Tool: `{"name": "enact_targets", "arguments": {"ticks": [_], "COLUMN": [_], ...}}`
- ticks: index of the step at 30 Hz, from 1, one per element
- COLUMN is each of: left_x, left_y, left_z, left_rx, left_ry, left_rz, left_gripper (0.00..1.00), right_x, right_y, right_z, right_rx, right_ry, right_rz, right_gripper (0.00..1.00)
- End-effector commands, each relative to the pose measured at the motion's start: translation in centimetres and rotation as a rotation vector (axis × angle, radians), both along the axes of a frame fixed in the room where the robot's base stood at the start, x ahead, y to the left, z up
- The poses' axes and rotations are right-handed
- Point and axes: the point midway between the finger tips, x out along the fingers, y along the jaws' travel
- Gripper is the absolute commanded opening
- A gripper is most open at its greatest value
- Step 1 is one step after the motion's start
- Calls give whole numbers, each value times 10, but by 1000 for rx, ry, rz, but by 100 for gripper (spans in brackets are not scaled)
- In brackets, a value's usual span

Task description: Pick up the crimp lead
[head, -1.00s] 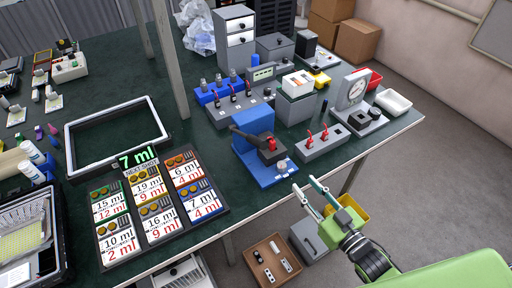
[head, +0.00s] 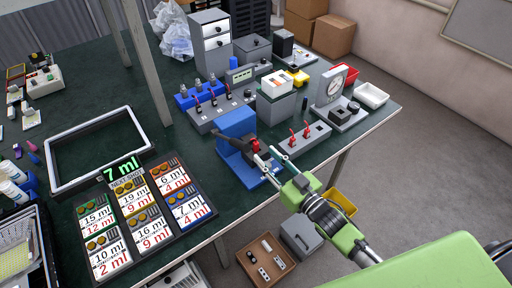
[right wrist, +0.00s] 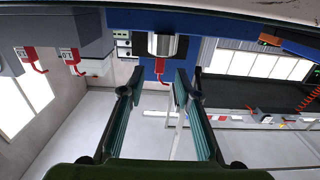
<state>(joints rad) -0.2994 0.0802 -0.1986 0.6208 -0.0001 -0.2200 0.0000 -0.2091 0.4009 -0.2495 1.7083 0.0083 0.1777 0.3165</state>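A blue press-like fixture (head: 235,125) with a dark and red top part stands near the table's right front edge. In the right wrist view, a silver cylinder (right wrist: 162,44) with a small red piece (right wrist: 160,66) shows against the blue fixture; I cannot tell surely whether this red piece is the crimp lead. My right gripper (head: 273,156) is at the front of the fixture. In the right wrist view my right gripper (right wrist: 159,78) is open, its fingers apart on either side of the red piece, with nothing visibly gripped. My left gripper is not in view.
A grey switch box (head: 306,138) with red levers stands right of the fixture. A gauge stand (head: 331,90) is behind it. A board of price-like cards (head: 145,215) lies at left front. A brown bin (head: 266,262) and a grey box (head: 301,238) sit below the table edge.

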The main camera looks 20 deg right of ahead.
Motion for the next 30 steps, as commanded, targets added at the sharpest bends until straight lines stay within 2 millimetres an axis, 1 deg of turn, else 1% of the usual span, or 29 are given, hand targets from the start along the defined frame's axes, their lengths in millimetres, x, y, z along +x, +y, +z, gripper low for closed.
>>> {"name": "enact_targets", "arguments": {"ticks": [1, 3, 7, 11, 17, 18, 20, 21, 30], "left_x": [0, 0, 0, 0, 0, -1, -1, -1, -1], "left_y": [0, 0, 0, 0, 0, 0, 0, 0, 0], "left_z": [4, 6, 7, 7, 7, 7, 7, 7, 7], "left_rx": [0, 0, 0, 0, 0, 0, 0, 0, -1], "left_ry": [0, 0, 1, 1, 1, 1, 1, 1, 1], "left_rz": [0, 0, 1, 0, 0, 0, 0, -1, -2], "left_gripper": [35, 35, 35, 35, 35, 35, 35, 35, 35], "right_x": [9, 18, 32, 38, 38, 38, 38, 38, 37], "right_y": [2, 6, 11, 13, 13, 13, 13, 13, 13], "right_z": [2, 1, 0, -1, -1, -1, -1, -1, -1], "right_rx": [1, 1, 1, 1, 0, 0, 0, 0, 0], "right_ry": [-3, -3, -2, -2, -1, -1, -1, -1, -1], "right_rz": [-1, -1, -1, 0, 0, 0, 0, 0, 0], "right_gripper": [31, 31, 31, 31, 31, 20, 5, 0, 0]}}
